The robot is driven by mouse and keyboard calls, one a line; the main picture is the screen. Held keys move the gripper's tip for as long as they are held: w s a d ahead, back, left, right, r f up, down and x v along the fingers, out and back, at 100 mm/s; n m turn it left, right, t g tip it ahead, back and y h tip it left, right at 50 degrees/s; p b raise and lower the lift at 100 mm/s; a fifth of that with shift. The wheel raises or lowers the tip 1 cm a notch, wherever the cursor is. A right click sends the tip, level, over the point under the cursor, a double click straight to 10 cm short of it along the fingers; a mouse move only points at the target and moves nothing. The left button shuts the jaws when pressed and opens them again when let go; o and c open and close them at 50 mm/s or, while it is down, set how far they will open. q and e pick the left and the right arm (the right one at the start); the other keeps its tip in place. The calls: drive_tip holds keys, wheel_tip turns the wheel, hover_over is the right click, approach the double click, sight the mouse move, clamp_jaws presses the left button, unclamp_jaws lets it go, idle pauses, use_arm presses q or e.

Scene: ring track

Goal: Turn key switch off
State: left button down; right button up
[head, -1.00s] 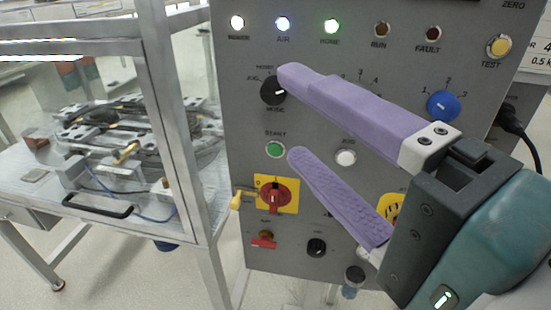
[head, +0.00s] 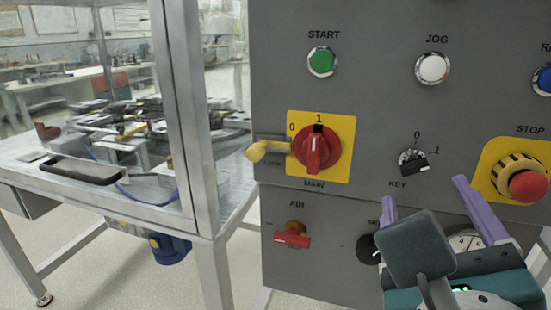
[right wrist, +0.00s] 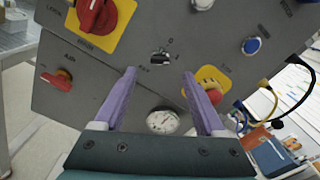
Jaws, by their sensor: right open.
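The key switch (head: 413,162) is a small dark switch with a silver ring on the grey panel, labelled KEY, with marks 0 and 1. Its black grip lies nearly sideways toward the right, on the side of the 1. It also shows in the right wrist view (right wrist: 160,57), just beyond and between the fingertips. My right gripper (head: 425,191) is open and empty, with its purple fingers just below the switch in the head view. Its fingers show in the right wrist view (right wrist: 159,73), spread apart. Contact with the panel cannot be told. My left gripper is not in view.
The red main switch (head: 317,149) on its yellow plate and a yellow padlock (head: 264,150) are to the left. The red stop button (head: 527,185) protrudes at right. A dial gauge (right wrist: 162,122) is below. A metal-framed cell (head: 185,110) stands at left.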

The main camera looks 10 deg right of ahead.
sight(415, 169)
drive_tip(key=x, duration=0.7)
drive_tip(key=shift+w, duration=0.2)
clamp_jaws()
